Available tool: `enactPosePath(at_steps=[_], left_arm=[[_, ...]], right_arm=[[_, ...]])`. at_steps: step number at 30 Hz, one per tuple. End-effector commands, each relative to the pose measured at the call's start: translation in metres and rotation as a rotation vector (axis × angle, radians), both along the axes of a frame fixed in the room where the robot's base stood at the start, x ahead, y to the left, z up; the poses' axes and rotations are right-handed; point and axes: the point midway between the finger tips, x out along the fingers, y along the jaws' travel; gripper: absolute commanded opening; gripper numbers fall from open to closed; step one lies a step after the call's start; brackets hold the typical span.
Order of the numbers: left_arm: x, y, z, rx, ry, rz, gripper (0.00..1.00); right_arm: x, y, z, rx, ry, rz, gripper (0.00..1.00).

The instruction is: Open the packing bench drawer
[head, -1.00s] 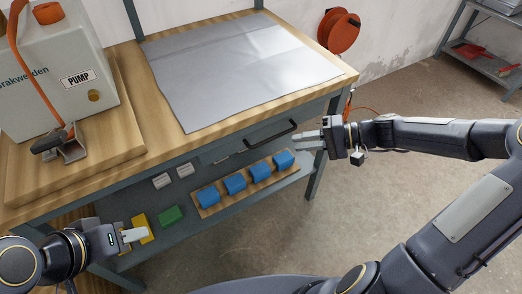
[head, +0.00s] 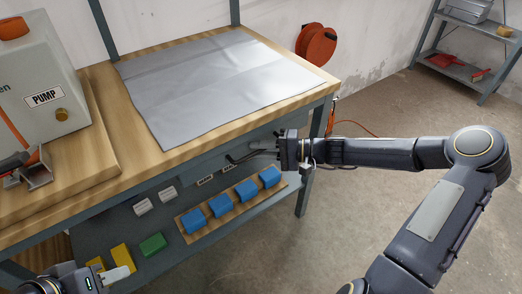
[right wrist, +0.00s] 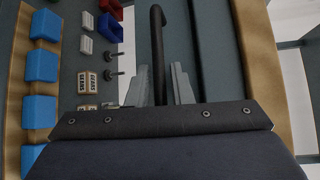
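The packing bench drawer (head: 268,132) is a grey front under the wooden top, and it looks closed. Its dark bar handle (head: 240,157) is partly hidden by my right gripper (head: 262,149) in the head view. In the right wrist view, the handle (right wrist: 158,50) stands between the two pale fingers of my right gripper (right wrist: 161,84). The fingers are apart, one on each side of the bar, with small gaps visible. My left gripper (head: 117,275) is at the lower left, near a yellow block, away from the drawer; its finger gap is unclear.
A grey mat (head: 220,82) lies on the wooden bench top. A pump box (head: 32,75) stands at the left. The lower shelf holds blue blocks (head: 221,205) on a board, a green block (head: 153,243) and small parts.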

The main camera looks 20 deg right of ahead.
Motion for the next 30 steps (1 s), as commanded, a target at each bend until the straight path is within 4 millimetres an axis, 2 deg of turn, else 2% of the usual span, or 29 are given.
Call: enactPosePath(at_steps=[5, 9, 10, 23, 26, 30], left_arm=[[0.000, 0.000, 0.000, 0.000, 0.000, 0.000, 0.36], [0.000, 0.000, 0.000, 0.000, 0.000, 0.000, 0.36], [0.000, 0.000, 0.000, 0.000, 0.000, 0.000, 0.36], [0.000, 0.000, 0.001, 0.000, 0.000, 0.000, 0.36], [0.000, 0.000, 0.003, 0.000, 0.000, 0.000, 0.36], [0.000, 0.000, 0.008, 0.000, 0.000, 0.000, 0.36]], right_arm=[[0.000, 0.000, 0.000, 0.000, 0.000, 0.000, 0.20], [0.000, 0.000, 0.000, -0.001, 0.000, 0.000, 0.01], [0.000, 0.000, 0.000, -0.001, 0.000, 0.000, 0.00], [-0.005, -0.003, 0.000, -0.002, 0.001, -0.002, 0.00], [-0.014, -0.006, 0.001, -0.003, 0.001, -0.003, 0.00], [-0.037, -0.015, 0.001, -0.003, 0.004, -0.003, 0.00]])
